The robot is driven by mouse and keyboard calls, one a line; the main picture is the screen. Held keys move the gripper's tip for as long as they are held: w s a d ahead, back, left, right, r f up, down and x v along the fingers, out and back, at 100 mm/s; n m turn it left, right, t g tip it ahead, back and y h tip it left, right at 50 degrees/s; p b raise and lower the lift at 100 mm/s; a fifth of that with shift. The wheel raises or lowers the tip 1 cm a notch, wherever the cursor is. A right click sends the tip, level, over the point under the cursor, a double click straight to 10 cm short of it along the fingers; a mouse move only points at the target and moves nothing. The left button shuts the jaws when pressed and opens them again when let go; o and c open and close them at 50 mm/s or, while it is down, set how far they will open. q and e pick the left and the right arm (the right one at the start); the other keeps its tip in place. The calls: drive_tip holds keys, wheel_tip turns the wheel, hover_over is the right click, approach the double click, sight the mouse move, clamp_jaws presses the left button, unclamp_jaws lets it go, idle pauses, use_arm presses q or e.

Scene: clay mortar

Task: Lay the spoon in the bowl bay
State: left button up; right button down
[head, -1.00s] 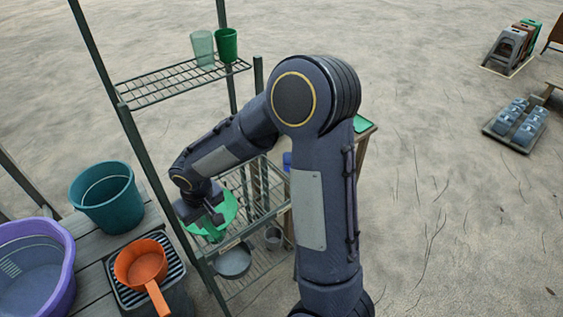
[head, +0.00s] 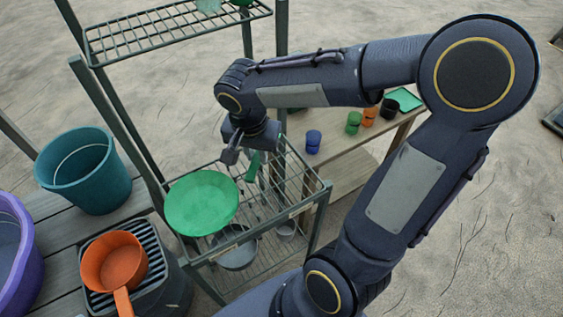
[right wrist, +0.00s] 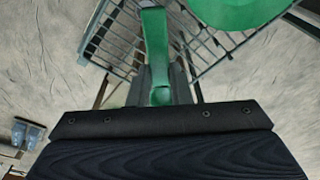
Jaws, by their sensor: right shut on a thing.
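My right gripper (head: 241,157) is shut on the green spoon (head: 252,166), which hangs down over the rack. A grey bowl (head: 236,258) sits lower in the rack, partly hidden by the dish. Which part is the bowl bay, I cannot tell. My left gripper is out of view.
A higher wire shelf (head: 170,32) and dark posts stand behind the rack. A wooden table (head: 335,140) with several cups is at the back right. On the left are a teal bucket (head: 84,170), an orange pan (head: 114,262) and a purple tub (head: 12,245).

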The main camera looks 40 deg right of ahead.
drive_tip(key=w+d+f, duration=0.1)
drive_tip(key=d+f, duration=0.1)
drive_tip(key=d, duration=0.3)
hover_over(286, 163)
drive_tip(key=f, duration=0.6)
drive_tip(key=shift+s+a+p, duration=0.25)
drive_tip(key=shift+a+p, duration=0.1)
drive_tip(key=shift+p, duration=0.05)
drive_tip(key=shift+d+f, duration=0.15)
drive_tip(key=shift+f, duration=1.55)
drive_tip(key=shift+w+f, duration=0.1)
drive_tip(key=shift+f+b, duration=0.15)
drive_tip(key=shift+b, duration=0.25)
drive_tip(key=c, duration=1.3)
unclamp_jaws()
drive_tip(key=shift+r, duration=0.2)
